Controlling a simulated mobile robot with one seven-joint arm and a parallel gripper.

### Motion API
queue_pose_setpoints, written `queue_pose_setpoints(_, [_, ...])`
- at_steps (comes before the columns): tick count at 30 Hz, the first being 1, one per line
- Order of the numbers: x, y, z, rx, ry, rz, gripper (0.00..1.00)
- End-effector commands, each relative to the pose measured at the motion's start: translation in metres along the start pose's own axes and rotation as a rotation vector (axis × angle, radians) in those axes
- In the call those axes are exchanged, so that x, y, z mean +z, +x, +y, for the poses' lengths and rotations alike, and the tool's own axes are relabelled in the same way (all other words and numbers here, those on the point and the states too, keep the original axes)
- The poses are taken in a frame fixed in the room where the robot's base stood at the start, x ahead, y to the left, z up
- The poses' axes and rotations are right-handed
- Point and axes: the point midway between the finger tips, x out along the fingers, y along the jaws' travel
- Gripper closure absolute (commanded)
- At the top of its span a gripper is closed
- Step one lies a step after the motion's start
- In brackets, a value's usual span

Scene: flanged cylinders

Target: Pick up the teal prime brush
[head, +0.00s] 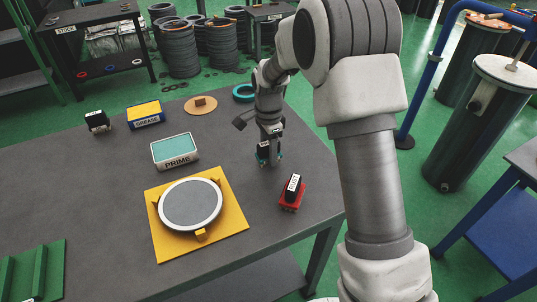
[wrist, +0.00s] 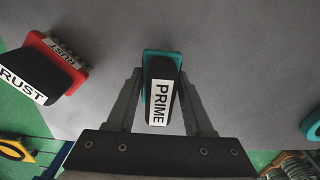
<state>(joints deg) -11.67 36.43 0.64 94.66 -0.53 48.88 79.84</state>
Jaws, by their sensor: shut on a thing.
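The teal prime brush has a teal base, a black handle and a white PRIME label. In the wrist view the prime brush (wrist: 162,66) stands between the fingers of my gripper (wrist: 162,80). My gripper is shut on it, with one finger on each side. In the head view my gripper (head: 269,150) points down at the table's right part, and the teal base of the brush (head: 263,160) shows at its tips. The arm hides most of the brush there. I cannot tell whether the base touches the table.
A red RUST brush (head: 291,193) stands close by, nearer the table's edge. A teal PRIME tray (head: 175,151), a blue and yellow GREASE tray (head: 145,115), a black brush (head: 97,121) and a yellow fixture (head: 241,225) share the grey table (head: 75,180). A teal ring (head: 243,92) lies behind.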

Motion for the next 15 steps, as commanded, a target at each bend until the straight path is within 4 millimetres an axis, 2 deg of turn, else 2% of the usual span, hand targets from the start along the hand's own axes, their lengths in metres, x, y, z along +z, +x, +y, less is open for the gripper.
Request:
queue_pose_setpoints(5, [0.000, -0.033, -0.001, -0.005, -0.001, 0.001, 1.00])
queue_pose_setpoints(15, [-0.052, -0.072, 0.051, -0.003, 0.003, 0.000, 1.00])
